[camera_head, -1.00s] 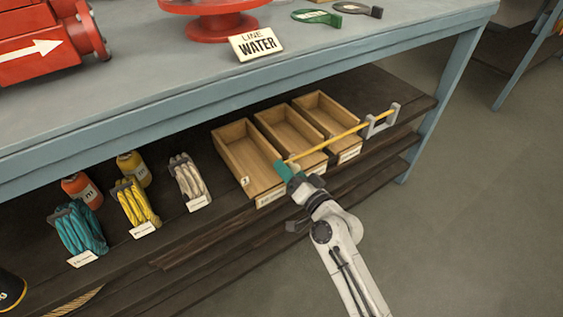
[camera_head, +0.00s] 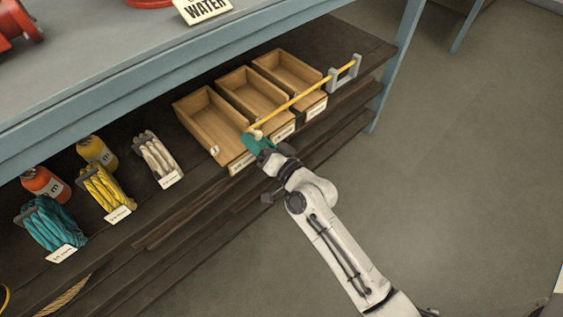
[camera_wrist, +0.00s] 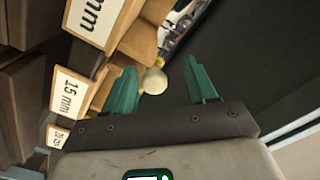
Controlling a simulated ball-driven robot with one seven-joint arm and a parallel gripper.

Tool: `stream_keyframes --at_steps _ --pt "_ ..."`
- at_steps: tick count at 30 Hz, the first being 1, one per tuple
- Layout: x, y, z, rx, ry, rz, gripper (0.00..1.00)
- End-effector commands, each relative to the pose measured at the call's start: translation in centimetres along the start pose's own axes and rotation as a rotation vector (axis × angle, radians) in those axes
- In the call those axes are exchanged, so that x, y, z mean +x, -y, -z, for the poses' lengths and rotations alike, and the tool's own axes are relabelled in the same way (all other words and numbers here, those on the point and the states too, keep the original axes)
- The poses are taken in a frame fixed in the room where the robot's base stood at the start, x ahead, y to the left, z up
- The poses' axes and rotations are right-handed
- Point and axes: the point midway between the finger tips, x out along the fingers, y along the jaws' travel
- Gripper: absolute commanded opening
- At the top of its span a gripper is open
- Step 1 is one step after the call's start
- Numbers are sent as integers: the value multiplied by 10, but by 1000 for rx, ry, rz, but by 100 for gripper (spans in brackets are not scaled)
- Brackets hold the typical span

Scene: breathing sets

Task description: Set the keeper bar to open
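The keeper bar (camera_head: 305,98) is a thin yellow rod. It slants across the fronts of the middle and right wooden trays, from a grey bracket (camera_head: 345,72) at the right to a pale round knob (camera_head: 257,133) near the left tray's front corner. My gripper (camera_head: 257,142), with green fingers, is at the knob end. In the wrist view the fingers stand apart, and the knob (camera_wrist: 154,81) shows between them, nearer the left finger. A gap is visible on the right side; contact on the left cannot be told. Most of the bar is hidden in the wrist view.
The left tray (camera_head: 196,140), middle tray (camera_head: 235,108) and right tray (camera_head: 270,75) sit on a dark shelf under a blue-grey bench (camera_head: 190,75). White labels, one reading 15 mm (camera_wrist: 70,93), are close by. Open floor lies right.

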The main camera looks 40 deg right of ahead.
Motion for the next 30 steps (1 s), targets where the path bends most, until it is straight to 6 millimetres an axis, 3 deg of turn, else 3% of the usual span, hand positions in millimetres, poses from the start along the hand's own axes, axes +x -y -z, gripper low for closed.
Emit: stream_keyframes --at_steps 30 --pt "-65 -1 -1 1 2 0 56"
